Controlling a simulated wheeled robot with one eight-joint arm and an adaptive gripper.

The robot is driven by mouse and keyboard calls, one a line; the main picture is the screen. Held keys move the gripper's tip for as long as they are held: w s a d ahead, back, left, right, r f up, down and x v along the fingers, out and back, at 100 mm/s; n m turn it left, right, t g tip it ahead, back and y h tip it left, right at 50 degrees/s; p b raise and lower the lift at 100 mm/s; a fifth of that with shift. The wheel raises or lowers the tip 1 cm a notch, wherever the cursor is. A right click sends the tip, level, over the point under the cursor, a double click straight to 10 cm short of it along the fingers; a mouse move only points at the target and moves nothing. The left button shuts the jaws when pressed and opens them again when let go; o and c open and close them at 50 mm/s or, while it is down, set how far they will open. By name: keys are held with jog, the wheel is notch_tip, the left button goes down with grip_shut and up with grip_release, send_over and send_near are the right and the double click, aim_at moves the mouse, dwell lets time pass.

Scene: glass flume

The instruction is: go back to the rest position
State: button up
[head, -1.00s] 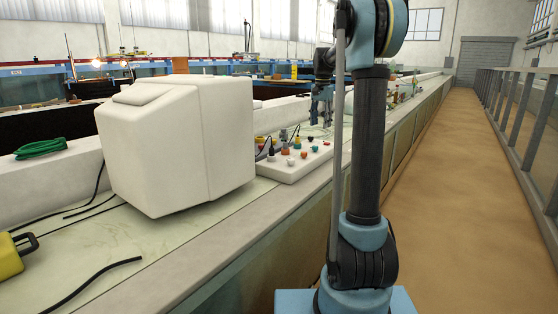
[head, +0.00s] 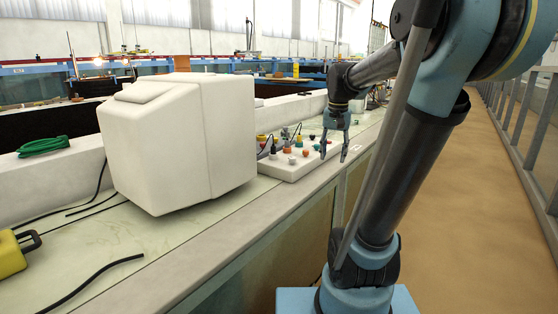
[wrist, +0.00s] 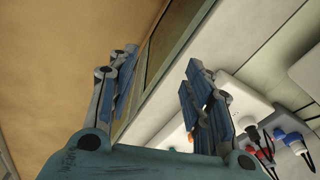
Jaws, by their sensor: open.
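My gripper (head: 334,146) is open and empty in the head view, fingers pointing down. It hangs near the right front corner of a white socket board (head: 300,160) with several coloured plugs, at the edge of the flume's ledge. In the wrist view, my gripper (wrist: 158,95) shows its two fingers spread apart with nothing between them. The socket board (wrist: 238,100) lies to the right of the fingers there, with blue and red plugs. Whether a fingertip touches the board cannot be told.
A large white boxy monitor (head: 180,140) stands on the ledge (head: 110,245) left of the board. A green cable coil (head: 43,145), a yellow case (head: 12,255) and black cables lie further left. The brown floor (head: 470,230) is clear up to a railing (head: 530,125) on the right.

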jog(key=s+f+n, duration=0.4)
jog(key=s+f, duration=1.4)
jog(key=s, duration=0.1)
jog(key=shift+s+t, duration=0.35)
jog(key=shift+t, duration=0.05)
